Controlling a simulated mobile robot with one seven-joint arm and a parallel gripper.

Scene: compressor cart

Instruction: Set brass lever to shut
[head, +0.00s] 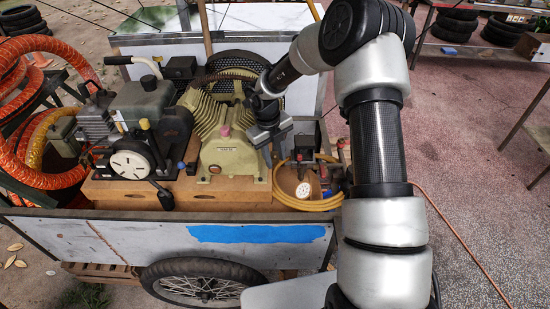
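I cannot make out the brass lever for certain; it is small or hidden near my arm. My gripper (272,140) hangs over the right side of the cream compressor (228,150). It points down beside the compressor body, and I cannot tell whether it touches it. The finger gap is not clear at this size. Right of my gripper are dark fittings with a red part and a white-faced gauge (303,190). My forearm partly covers the right end of these fittings.
The cart (150,240) has a wooden deck and a blue-taped side panel. An engine (140,125) stands left of the compressor. Orange hose (35,180) coils at the far left. Yellow hose (310,204) lies around the gauge. Open floor (470,130) lies to the right.

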